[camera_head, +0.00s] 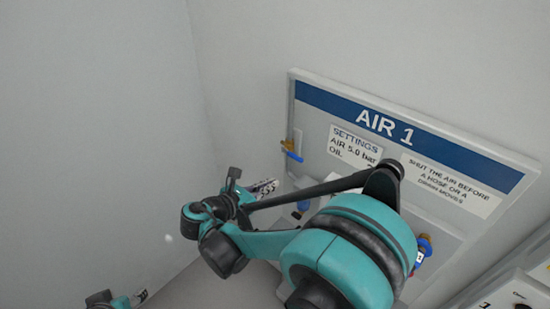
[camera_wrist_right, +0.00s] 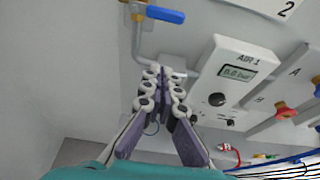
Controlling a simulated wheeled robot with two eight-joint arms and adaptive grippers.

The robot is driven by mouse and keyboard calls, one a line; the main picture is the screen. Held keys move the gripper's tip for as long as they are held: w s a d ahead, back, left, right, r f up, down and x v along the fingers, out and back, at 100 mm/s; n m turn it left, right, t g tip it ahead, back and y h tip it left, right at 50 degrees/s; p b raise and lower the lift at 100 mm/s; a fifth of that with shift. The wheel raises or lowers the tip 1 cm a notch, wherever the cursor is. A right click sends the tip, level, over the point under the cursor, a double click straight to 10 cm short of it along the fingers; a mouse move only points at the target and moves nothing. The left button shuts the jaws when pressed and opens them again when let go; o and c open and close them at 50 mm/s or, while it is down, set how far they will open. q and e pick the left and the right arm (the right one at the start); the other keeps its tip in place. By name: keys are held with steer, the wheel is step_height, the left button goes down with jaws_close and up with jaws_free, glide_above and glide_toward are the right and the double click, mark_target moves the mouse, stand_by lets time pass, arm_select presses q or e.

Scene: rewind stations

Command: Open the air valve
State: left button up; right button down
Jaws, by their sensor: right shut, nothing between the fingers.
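The air valve (camera_head: 291,150) is at the left edge of the AIR 1 panel, brass with a blue lever. In the right wrist view its blue lever (camera_wrist_right: 166,14) points right, across the vertical pipe. My right gripper (camera_head: 267,187) is below and left of the valve in the head view; in the wrist view its fingers (camera_wrist_right: 165,72) are together, empty, and apart from the lever. My left gripper (camera_head: 140,297) only just shows at the bottom left; its jaw state is unclear.
The AIR 1 panel (camera_head: 310,88) carries a settings label (camera_head: 355,145) and a warning label (camera_head: 450,184). In the wrist view, a display unit (camera_wrist_right: 237,70) has a black knob (camera_wrist_right: 217,99), with coloured fittings (camera_wrist_right: 285,109) to its right. My right arm covers the panel's lower part. Bare wall lies left.

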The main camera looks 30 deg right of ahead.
mark_target(292, 155)
steer(key=shift+s, duration=0.1)
steer(key=b+x, duration=0.2)
steer(key=x, duration=0.8)
step_height(292, 155, up, 4)
stand_by(0.4)
